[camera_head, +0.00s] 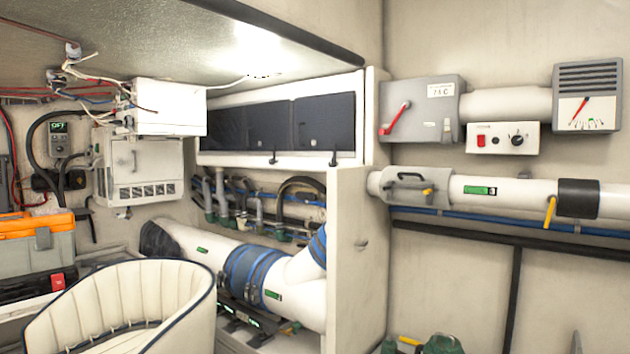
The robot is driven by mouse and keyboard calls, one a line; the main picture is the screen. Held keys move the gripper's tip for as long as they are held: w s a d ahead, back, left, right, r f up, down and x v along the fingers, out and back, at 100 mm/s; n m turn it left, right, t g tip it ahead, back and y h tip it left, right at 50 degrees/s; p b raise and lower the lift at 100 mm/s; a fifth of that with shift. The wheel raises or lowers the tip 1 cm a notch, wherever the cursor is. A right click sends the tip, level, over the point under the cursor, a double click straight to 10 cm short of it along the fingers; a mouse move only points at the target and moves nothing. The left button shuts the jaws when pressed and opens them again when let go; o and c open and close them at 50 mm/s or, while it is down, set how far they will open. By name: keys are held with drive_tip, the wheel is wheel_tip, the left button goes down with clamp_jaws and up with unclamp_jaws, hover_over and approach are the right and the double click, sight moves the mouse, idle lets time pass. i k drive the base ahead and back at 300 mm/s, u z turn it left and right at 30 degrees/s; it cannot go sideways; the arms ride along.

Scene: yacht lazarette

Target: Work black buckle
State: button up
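I cannot tell for certain which part is the black buckle. Two small black catches hang at the lower edge of the dark locker panels: a left catch (273,158) and a right catch (333,159). Both hang straight down, and they are too small to tell whether they are fastened. A wide black band (578,198) also wraps the white pipe at the right, with a yellow lever (550,212) beside it. My gripper is not in view.
A cream padded seat (125,305) stands at the front left, near an orange and grey toolbox (38,250). A large white duct (300,298) with blue straps runs below the locker. A grey box with a red lever (420,108) is on the right wall.

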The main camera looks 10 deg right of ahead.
sight(390, 183)
drive_tip(key=u, duration=0.25)
drive_tip(key=i, duration=0.6)
drive_tip(key=z, duration=0.5)
drive_tip(key=i, duration=0.75)
drive_tip(key=z, duration=0.65)
